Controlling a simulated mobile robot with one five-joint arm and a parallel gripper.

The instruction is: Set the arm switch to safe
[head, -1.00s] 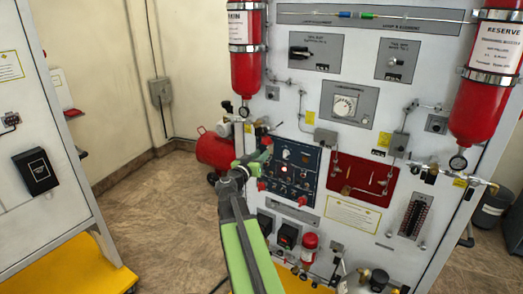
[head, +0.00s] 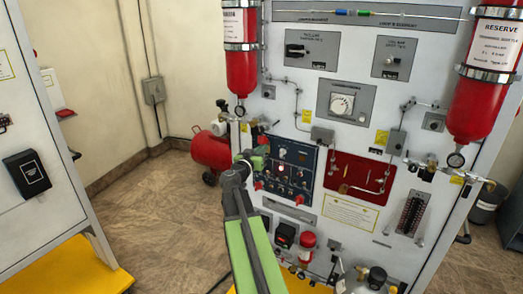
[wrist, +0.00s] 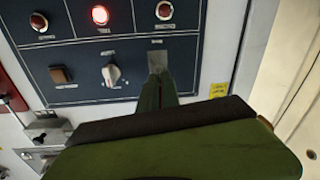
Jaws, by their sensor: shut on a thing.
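The dark blue control panel (head: 308,160) is on the white trainer wall in the head view. My gripper (head: 264,150) reaches its upper left part. In the wrist view, my green gripper (wrist: 160,80) is shut with its tips at a small grey switch plate (wrist: 157,58) on the panel (wrist: 205,52). This looks like the arm switch; its lever is hidden between or behind the fingers, so I cannot tell its position. Left of it are a white rotary knob (wrist: 111,74) and a brown square button (wrist: 60,75). A red lamp (wrist: 98,15) is lit above.
A red panel (head: 358,178) is right of the blue one. Red cylinders (head: 240,65) and (head: 490,85) flank the wall. A red tank (head: 208,150) stands behind at left. A toggle with metal hardware (wrist: 45,135) is left of my gripper. Open floor (head: 165,215) lies left.

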